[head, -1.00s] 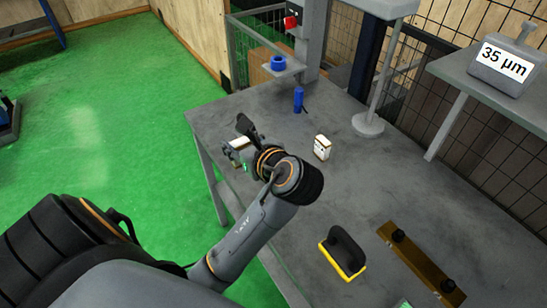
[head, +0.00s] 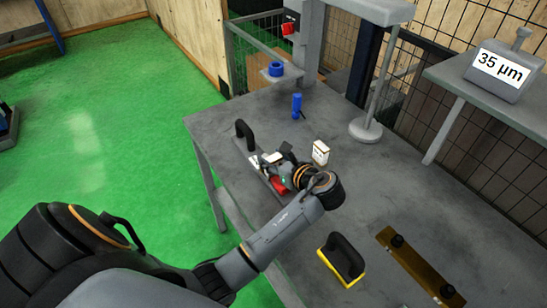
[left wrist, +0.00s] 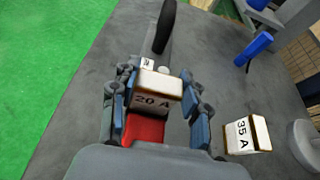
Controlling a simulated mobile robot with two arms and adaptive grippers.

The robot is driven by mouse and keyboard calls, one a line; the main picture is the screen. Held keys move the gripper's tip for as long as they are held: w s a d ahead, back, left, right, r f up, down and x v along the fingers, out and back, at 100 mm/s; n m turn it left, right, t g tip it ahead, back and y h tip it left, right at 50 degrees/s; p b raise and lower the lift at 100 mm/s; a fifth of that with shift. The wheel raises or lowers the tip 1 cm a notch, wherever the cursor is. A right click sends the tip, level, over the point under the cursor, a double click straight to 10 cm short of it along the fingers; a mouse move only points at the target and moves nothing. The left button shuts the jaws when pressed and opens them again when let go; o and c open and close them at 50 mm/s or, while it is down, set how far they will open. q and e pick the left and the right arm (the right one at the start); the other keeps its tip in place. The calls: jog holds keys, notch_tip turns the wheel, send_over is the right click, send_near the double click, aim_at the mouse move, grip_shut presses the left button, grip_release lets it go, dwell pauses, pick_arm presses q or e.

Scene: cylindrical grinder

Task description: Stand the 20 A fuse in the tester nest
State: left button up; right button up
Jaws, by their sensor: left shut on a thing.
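The 20 A fuse (left wrist: 152,98) is a white block with a tan top edge, its label facing the left wrist camera. My left gripper (left wrist: 157,102) is shut on it, blue pads at its two sides. In the head view the fuse (head: 272,157) shows at the tip of my left gripper (head: 277,162), over a grey plate-like fixture (head: 256,166) with a black handle. A red part (left wrist: 143,129) shows just below the fuse. The fuse's lower end is hidden, so I cannot tell whether it touches a nest. My right gripper is not in view.
A blue cylinder (head: 297,104) stands behind. A yellow-edged block with a black handle (head: 341,258) and a brown bar (head: 420,266) lie nearer.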

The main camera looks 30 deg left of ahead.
pick_arm(q)
jog(key=shift+f, duration=0.15)
jog(key=o, duration=1.2)
jog(key=v, duration=1.2)
jog(key=shift+b, duration=0.4)
jog(key=shift+s, duration=0.15)
